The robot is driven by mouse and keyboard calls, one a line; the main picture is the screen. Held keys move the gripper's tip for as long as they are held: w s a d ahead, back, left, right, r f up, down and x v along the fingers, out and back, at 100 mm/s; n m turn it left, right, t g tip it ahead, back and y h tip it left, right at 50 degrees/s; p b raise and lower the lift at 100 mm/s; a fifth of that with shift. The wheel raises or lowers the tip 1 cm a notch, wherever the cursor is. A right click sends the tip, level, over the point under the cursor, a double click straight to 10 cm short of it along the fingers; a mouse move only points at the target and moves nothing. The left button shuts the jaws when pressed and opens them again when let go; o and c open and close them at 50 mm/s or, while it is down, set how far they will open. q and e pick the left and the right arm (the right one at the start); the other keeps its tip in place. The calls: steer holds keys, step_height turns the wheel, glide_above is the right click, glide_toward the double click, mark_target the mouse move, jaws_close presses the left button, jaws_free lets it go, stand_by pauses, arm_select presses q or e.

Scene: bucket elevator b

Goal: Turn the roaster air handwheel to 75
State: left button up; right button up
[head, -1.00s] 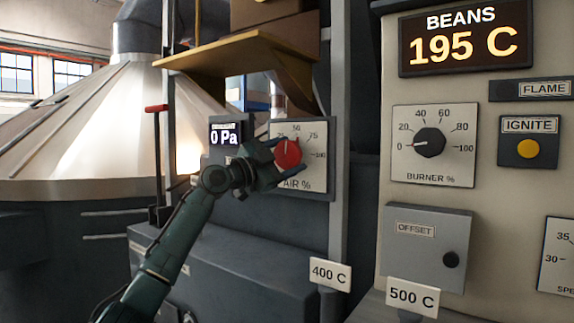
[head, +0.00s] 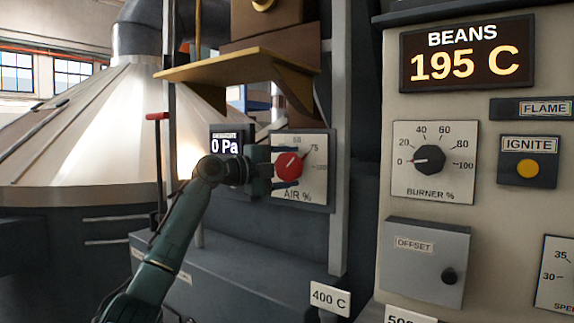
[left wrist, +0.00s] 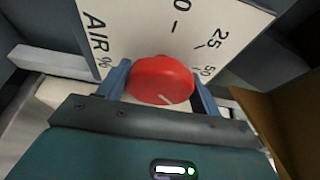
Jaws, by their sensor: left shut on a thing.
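The roaster air handwheel is a round red knob (head: 289,166) on a white dial plate marked AIR % (head: 318,184). In the head view its white pointer mark points up and to the right, towards the 75 side. My left gripper (head: 285,167) reaches it from the left and is shut on it, one finger above and one below. In the left wrist view the red knob (left wrist: 160,80) sits between the two blue fingers (left wrist: 162,90). Its white mark points down and right, past the 50. The 75 is hidden there. My right gripper is not in view.
A pressure display (head: 226,144) reading 0 Pa is left of the dial, partly behind my gripper. A tan shelf (head: 225,67) overhangs above. A grey post (head: 338,140) stands close on the right. Further right is a panel with the burner dial (head: 433,188).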

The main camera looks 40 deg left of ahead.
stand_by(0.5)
arm_select(q)
steer(key=o, duration=1)
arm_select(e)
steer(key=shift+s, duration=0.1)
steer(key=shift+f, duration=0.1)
arm_select(q)
steer(key=b+v, duration=0.4)
steer(key=v, duration=0.9)
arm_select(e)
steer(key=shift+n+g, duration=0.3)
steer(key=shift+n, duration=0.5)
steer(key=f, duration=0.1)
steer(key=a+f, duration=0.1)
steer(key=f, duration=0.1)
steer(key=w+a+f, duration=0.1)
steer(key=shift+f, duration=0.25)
arm_select(q)
steer(key=shift+r, duration=0.1)
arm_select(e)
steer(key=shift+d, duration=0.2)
